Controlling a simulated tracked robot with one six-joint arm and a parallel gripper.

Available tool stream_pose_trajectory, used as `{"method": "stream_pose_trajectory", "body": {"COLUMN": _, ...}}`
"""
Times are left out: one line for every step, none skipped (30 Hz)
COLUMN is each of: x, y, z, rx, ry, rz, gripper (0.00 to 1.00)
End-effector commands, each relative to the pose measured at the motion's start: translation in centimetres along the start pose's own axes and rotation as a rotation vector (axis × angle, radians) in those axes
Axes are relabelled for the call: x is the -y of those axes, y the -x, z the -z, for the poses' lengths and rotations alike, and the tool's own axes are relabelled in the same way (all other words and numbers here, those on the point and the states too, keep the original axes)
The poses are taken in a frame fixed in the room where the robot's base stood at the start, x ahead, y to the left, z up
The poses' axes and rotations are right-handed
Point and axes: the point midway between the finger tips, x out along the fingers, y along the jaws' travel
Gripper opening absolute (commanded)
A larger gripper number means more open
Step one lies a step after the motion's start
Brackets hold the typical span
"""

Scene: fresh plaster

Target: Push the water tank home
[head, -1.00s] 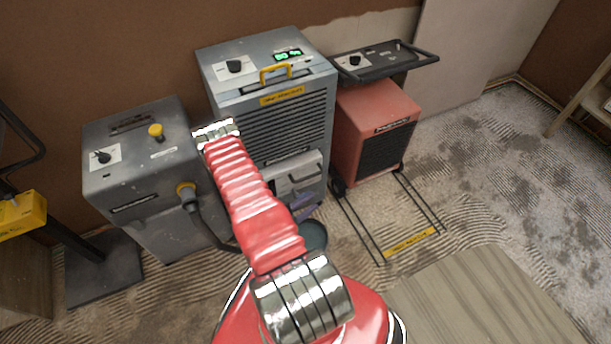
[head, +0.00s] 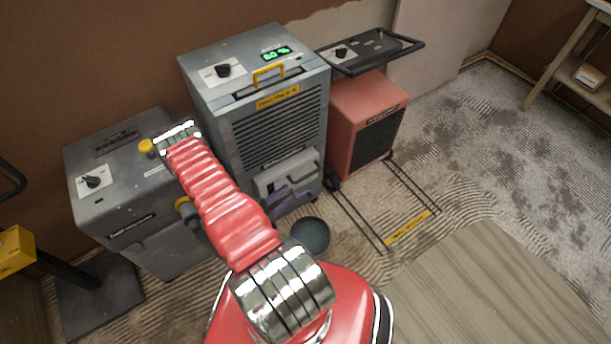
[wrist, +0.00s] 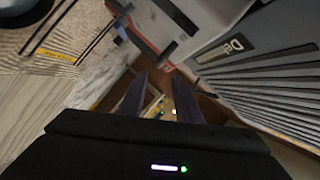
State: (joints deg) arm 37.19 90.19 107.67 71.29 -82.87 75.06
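The water tank (head: 290,174) is a pale grey block with a handle recess, low on the front of the grey dehumidifier (head: 283,125). It appears to stand out from the front below the louvres. In the wrist view the tank (wrist: 190,22) is at the top, beside the louvred face. My gripper (head: 287,202) is just below and in front of the tank, partly behind my red arm. In the wrist view its two dark fingers (wrist: 161,98) are apart with nothing held between them. I cannot tell whether a finger touches the tank.
A grey box with a yellow knob (head: 115,170) stands left. A red heater (head: 368,120) and its black cart frame (head: 420,230) stand right. A dark round vessel (head: 310,236) sits on the floor by the gripper. The right floor is mostly clear.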

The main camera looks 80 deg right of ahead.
Motion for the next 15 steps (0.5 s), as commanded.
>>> {"method": "stream_pose_trajectory", "body": {"x": -0.1, "y": -0.1, "z": 0.1, "rx": -0.002, "ry": 0.0, "rz": -0.002, "gripper": 0.31}}
{"method": "stream_pose_trajectory", "body": {"x": -0.1, "y": -0.2, "z": 0.1, "rx": -0.003, "ry": -0.001, "rz": -0.002, "gripper": 0.31}}
{"method": "stream_pose_trajectory", "body": {"x": -0.1, "y": -0.3, "z": 0.2, "rx": -0.004, "ry": -0.001, "rz": -0.003, "gripper": 0.31}}
{"method": "stream_pose_trajectory", "body": {"x": -0.1, "y": -0.4, "z": 0.2, "rx": -0.005, "ry": -0.001, "rz": -0.003, "gripper": 0.31}}
{"method": "stream_pose_trajectory", "body": {"x": -0.1, "y": -0.6, "z": 0.2, "rx": -0.005, "ry": -0.001, "rz": -0.004, "gripper": 0.31}}
{"method": "stream_pose_trajectory", "body": {"x": -0.1, "y": -0.8, "z": 0.2, "rx": -0.006, "ry": -0.002, "rz": -0.004, "gripper": 0.31}}
{"method": "stream_pose_trajectory", "body": {"x": -0.1, "y": -1.0, "z": 0.2, "rx": -0.005, "ry": -0.002, "rz": -0.004, "gripper": 0.31}}
{"method": "stream_pose_trajectory", "body": {"x": -0.1, "y": -1.2, "z": 0.2, "rx": -0.006, "ry": -0.002, "rz": -0.004, "gripper": 0.31}}
{"method": "stream_pose_trajectory", "body": {"x": -0.1, "y": -1.5, "z": 0.2, "rx": -0.007, "ry": -0.003, "rz": -0.005, "gripper": 0.31}}
{"method": "stream_pose_trajectory", "body": {"x": -0.1, "y": -1.8, "z": 0.2, "rx": -0.008, "ry": -0.004, "rz": -0.005, "gripper": 0.31}}
{"method": "stream_pose_trajectory", "body": {"x": -0.1, "y": -2.1, "z": 0.2, "rx": -0.007, "ry": -0.004, "rz": -0.005, "gripper": 0.31}}
{"method": "stream_pose_trajectory", "body": {"x": -0.1, "y": -2.5, "z": 0.2, "rx": -0.007, "ry": -0.004, "rz": -0.005, "gripper": 0.31}}
{"method": "stream_pose_trajectory", "body": {"x": -0.1, "y": -2.9, "z": 0.3, "rx": -0.008, "ry": -0.003, "rz": -0.006, "gripper": 0.31}}
{"method": "stream_pose_trajectory", "body": {"x": -0.1, "y": -3.2, "z": 0.3, "rx": -0.008, "ry": -0.003, "rz": -0.006, "gripper": 0.31}}
{"method": "stream_pose_trajectory", "body": {"x": -0.1, "y": -3.6, "z": 0.3, "rx": -0.007, "ry": -0.003, "rz": -0.006, "gripper": 0.31}}
